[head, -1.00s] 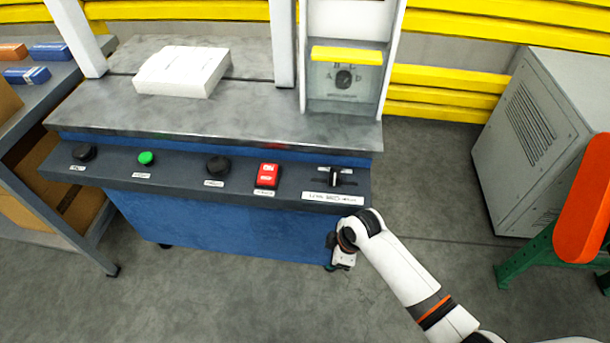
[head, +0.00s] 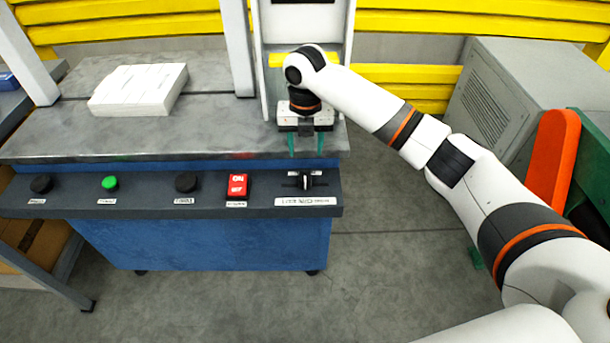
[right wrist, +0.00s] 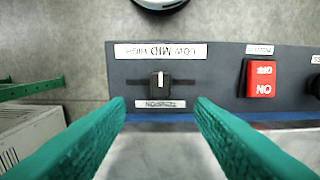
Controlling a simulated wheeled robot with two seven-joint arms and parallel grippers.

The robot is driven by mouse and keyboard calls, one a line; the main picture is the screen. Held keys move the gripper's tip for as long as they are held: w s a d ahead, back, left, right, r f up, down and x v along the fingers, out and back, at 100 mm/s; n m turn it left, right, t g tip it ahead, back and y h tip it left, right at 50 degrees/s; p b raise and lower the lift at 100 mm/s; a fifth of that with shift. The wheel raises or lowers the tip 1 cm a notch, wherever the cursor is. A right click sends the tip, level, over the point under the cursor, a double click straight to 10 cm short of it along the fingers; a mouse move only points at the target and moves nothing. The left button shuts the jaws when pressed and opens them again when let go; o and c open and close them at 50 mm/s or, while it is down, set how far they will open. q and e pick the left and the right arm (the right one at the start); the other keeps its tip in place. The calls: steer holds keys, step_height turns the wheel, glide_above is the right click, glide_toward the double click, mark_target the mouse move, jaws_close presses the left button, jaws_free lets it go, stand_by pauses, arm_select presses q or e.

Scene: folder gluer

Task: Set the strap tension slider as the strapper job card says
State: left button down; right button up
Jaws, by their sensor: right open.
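The strap tension slider (head: 306,180) has a small black knob in a horizontal slot at the right end of the dark control panel. In the right wrist view the slider knob (right wrist: 160,80) stands near the middle of its slot, level with MID on the label strip (right wrist: 160,50), which appears upside down. My right gripper (head: 305,146) points down, open and empty, just behind the slider in the head view. Its green fingers (right wrist: 160,105) lie either side of the knob's line, apart from it. A card-like panel behind my wrist is mostly hidden and unreadable. My left gripper is out of view.
The panel also carries a red ON/OFF switch (head: 237,186), a black knob (head: 186,182), a green button (head: 110,184) and another black knob (head: 41,184). A white stack (head: 138,88) lies on the metal top. A grey cabinet (head: 500,95) and orange part (head: 552,155) stand at right.

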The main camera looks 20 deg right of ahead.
mark_target(305, 176)
step_height(305, 176, down, 11)
steer(key=shift+r, duration=0.1)
steer(key=shift+c, duration=0.6)
jaws_close()
